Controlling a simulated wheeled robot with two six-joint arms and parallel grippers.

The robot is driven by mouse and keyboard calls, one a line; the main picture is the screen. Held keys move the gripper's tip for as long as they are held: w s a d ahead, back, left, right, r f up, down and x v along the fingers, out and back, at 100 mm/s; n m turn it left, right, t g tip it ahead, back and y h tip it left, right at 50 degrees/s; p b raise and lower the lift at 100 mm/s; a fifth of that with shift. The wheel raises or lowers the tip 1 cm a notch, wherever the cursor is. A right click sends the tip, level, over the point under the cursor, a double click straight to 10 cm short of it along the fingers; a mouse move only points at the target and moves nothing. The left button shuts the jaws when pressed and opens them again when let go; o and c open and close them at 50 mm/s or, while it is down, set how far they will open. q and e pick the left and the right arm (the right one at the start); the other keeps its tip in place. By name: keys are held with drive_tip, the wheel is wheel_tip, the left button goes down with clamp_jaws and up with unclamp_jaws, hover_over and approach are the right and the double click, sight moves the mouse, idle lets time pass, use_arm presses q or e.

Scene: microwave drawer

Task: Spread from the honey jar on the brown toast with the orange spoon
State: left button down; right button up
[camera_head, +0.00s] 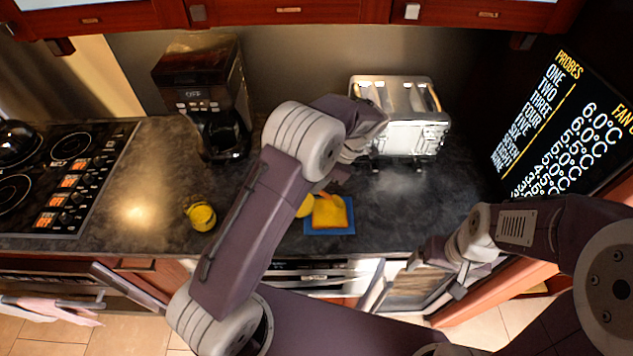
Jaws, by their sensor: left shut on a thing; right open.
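A bread slice (330,212) with a yellow-orange face and a darker crust lies on a blue board (318,231) on the counter. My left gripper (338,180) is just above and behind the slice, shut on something. A small red-orange bit, perhaps the orange spoon (323,195), shows below its fingers; my arm hides most of this spot. A rounded yellow thing (304,207) shows partly behind my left arm, beside the slice. A yellow jar (201,216) stands on the counter further left; I cannot tell which one holds honey. My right gripper (436,274) is open and empty, in front of the counter edge.
A silver toaster (412,135) stands behind the slice, close to my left gripper. A coffee maker (207,95) stands at the back left, and a stove (65,170) is at far left. A dark display panel (575,120) is at right. Counter right of the slice is clear.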

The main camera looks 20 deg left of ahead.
use_arm(q)
drive_tip(key=shift+a, duration=0.15)
drive_tip(key=shift+s+a+r+b, duration=0.1)
drive_tip(key=shift+s+a+b, duration=0.1)
drive_tip(key=shift+a, duration=0.4)
drive_tip(key=shift+s+a+b, duration=0.15)
drive_tip(key=shift+a+b, duration=0.05)
drive_tip(key=shift+a, duration=0.4)
drive_tip(key=shift+s+a+b, duration=0.2)
drive_tip(key=shift+a+b, duration=0.15)
drive_tip(key=shift+a, duration=0.3)
drive_tip(key=shift+s+a+b, duration=0.2)
drive_tip(key=shift+a+b, duration=0.1)
drive_tip(key=shift+a, duration=0.35)
wheel_tip(320, 180, up, 7)
drive_tip(key=p, duration=0.5)
